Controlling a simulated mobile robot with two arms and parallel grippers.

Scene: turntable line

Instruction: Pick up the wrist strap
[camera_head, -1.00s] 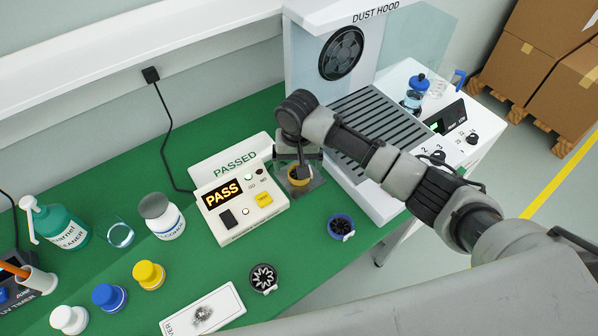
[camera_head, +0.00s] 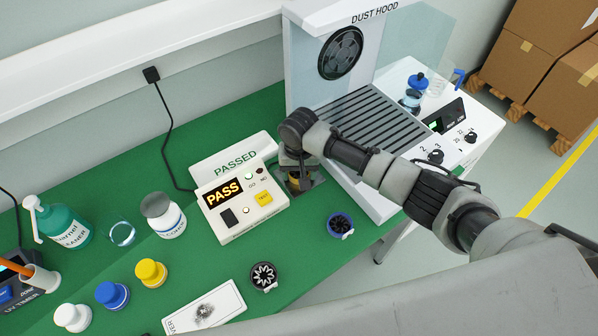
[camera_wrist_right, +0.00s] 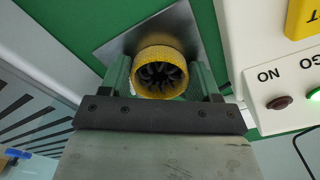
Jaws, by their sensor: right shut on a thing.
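A light blue loop (camera_head: 122,233), which looks like the wrist strap, lies on the green bench at the left, between the teal cleaner bottle and the white grey-capped bottle. My right gripper (camera_head: 298,176) is far to its right, beside the PASS tester. In the right wrist view my right gripper (camera_wrist_right: 161,80) is shut on a yellow ring (camera_wrist_right: 153,57) with black fins inside. The ring is over a square metal plate (camera_wrist_right: 187,25); whether it touches the plate is unclear. My left gripper is not in view.
The PASS tester (camera_head: 239,205) stands just left of the gripper, the dust hood (camera_head: 300,60) behind right. A blue finned part (camera_head: 340,225) and a black one (camera_head: 264,277) lie in front. Several lidded jars (camera_head: 151,272) and a white card (camera_head: 203,308) occupy the front left.

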